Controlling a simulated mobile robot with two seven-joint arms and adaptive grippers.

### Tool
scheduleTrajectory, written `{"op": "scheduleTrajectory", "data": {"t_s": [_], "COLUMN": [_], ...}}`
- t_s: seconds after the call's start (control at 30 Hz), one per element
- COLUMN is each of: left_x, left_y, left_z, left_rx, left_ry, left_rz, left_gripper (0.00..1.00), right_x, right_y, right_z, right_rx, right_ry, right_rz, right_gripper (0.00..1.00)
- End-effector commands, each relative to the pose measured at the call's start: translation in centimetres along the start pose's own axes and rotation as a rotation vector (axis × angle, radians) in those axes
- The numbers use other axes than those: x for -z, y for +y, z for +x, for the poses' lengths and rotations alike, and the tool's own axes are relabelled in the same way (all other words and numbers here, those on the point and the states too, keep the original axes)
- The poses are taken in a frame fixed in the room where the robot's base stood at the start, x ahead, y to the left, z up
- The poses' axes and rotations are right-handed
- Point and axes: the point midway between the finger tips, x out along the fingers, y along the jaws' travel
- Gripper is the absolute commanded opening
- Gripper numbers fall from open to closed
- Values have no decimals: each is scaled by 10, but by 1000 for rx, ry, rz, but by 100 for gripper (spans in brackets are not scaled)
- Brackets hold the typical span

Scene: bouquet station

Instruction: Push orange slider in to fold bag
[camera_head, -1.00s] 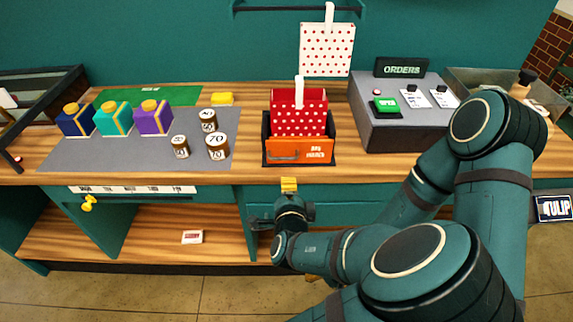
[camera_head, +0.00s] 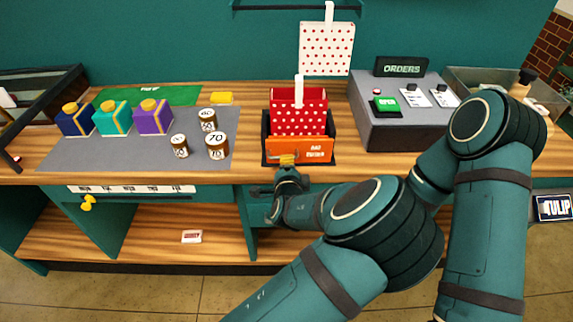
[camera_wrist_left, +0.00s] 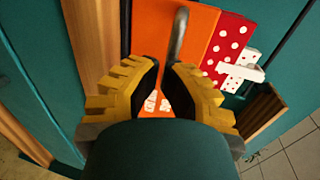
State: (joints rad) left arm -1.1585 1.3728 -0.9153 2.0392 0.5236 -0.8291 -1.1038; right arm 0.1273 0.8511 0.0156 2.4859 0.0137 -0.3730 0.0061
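The orange slider (camera_head: 314,152) is the front panel of a dark folder box below the red dotted bag (camera_head: 299,117). Its grey handle (camera_head: 275,154) is partly hidden. My left gripper (camera_head: 287,160) is at the slider's front, over the handle. In the left wrist view the orange slider (camera_wrist_left: 153,28) fills the top middle. The grey handle (camera_wrist_left: 180,34) runs down to the fingertips of my left gripper (camera_wrist_left: 164,72). A narrow gap shows between these fingers, with orange behind it; I cannot tell whether they touch the handle. My right gripper is hidden.
A grey orders console (camera_head: 400,120) stands right of the folder. Several tins, including one marked 70 (camera_head: 217,146), and several wrapped boxes stand on the grey mat (camera_head: 105,152) to the left. A white dotted bag (camera_head: 326,50) hangs behind. My arm links crowd the right front.

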Motion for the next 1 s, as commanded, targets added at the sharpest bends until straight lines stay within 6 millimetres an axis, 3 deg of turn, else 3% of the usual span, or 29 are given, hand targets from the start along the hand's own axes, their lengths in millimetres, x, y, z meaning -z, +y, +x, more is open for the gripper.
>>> {"op": "scheduleTrajectory", "data": {"t_s": [0.13,0.43,1.0], "left_x": [0,1,0], "left_y": [-1,-9,-12], "left_z": [8,50,53], "left_rx": [2,1,-1], "left_ry": [0,0,-1], "left_rz": [-2,-1,0], "left_gripper": [0,0,0], "right_x": [-1,-9,-9], "right_y": [2,7,7], "right_z": [4,19,18], "right_rx": [0,2,2], "right_ry": [-2,-18,-18], "right_rz": [-1,-5,-6], "right_gripper": [47,47,47]}}
